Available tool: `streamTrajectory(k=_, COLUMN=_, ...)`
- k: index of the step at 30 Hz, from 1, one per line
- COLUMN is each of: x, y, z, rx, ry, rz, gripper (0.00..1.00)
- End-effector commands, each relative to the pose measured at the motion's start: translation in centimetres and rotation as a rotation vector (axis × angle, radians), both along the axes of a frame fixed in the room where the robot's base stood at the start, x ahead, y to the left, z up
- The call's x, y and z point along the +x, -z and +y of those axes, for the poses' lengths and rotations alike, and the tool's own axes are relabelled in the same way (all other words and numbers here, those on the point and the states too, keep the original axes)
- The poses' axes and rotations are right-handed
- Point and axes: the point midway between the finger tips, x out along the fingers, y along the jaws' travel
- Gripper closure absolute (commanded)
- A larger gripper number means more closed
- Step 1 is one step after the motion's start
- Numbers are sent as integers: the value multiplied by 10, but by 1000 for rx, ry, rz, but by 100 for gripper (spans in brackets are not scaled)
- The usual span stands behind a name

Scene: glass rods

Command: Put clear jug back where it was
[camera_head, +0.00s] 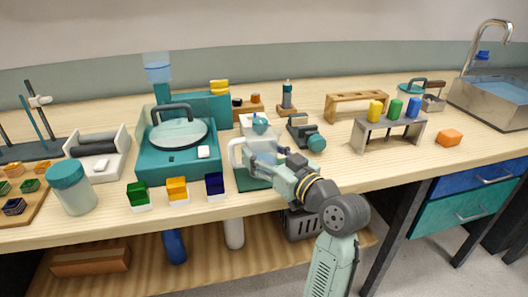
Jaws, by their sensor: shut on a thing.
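The clear jug (260,134) is in the middle of the bench in the head view, pale and see-through with a bluish tint. A white handle (235,150) shows on its left side. My gripper (266,158) reaches in from the lower right and is shut on the jug. My fingers and wrist hide much of the jug's lower part. A dark green mat (248,183) lies under and in front of the jug. I cannot tell whether the jug's base touches the mat.
A teal machine with a round lid (178,133) stands to the left. Green (138,193), orange (177,188) and navy (214,184) blocks line the front edge. A dark device with a teal knob (316,142) stands close right.

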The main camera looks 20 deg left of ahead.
Motion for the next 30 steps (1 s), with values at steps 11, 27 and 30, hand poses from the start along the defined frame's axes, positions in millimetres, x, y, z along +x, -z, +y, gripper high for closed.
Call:
streamTrajectory(k=11, x=0, y=6, z=0, rx=1, ry=0, rz=-3, gripper=77)
streamTrajectory(k=27, x=0, y=6, z=0, rx=-1, ry=0, rz=-1, gripper=22)
streamTrajectory(k=30, x=0, y=6, z=0, rx=-1, ry=0, rz=-1, gripper=22)
